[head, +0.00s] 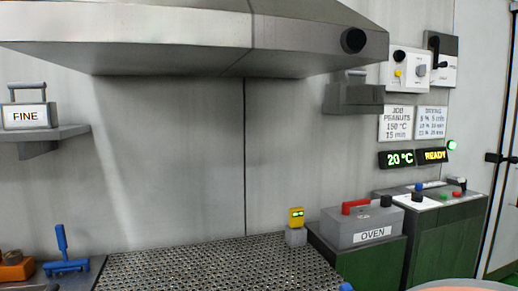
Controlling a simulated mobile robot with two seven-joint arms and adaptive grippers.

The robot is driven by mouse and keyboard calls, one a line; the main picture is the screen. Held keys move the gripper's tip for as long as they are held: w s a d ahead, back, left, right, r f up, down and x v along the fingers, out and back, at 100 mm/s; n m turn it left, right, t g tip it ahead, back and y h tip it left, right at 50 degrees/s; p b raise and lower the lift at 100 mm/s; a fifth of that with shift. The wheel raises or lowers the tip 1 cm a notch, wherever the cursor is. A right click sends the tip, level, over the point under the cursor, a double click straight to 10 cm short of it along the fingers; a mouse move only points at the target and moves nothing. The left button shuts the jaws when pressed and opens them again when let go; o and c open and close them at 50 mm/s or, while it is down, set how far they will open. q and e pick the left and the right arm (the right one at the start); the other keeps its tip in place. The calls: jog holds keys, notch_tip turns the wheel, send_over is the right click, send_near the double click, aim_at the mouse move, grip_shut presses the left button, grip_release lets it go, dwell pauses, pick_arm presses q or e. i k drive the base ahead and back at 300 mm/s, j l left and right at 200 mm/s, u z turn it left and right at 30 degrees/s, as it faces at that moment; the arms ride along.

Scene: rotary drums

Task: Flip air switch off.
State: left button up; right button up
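A grey wall box with a black lever handle (435,47) is at the upper right of the head view. Small lettering on it is too small to read. In front of it is a white control box (424,57) with a black knob, a yellow button and a round grey dial. I cannot tell from labels which of these is the air switch. Neither of my grippers shows in this view.
A hood (170,30) overhangs a perforated worktop (200,270). A box marked OVEN (345,232) with a red handle stands at right, beside a green cabinet (440,240) with buttons. Displays read 20 °C (397,159) and READY (432,156). A FINE box (27,117) sits on the left shelf.

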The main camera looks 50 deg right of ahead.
aim_at(462, 180)
jog(key=k, duration=0.5)
jog(key=k+z, duration=0.15)
jog(key=z, duration=1.1)
jog(key=i+l+z, duration=0.15)
jog(key=l+z, duration=0.25)
jog(key=i+l+z, duration=0.2)
jog(key=z, duration=0.15)
jog(key=i+l, duration=2.3)
jog(key=l, duration=0.2)
jog(key=i+l+u, duration=0.15)
jog(key=l, duration=0.15)
jog(key=i+l+u, duration=0.2)
jog(key=l+u, duration=0.15)
jog(key=l, duration=0.25)
jog(key=i, duration=0.05)
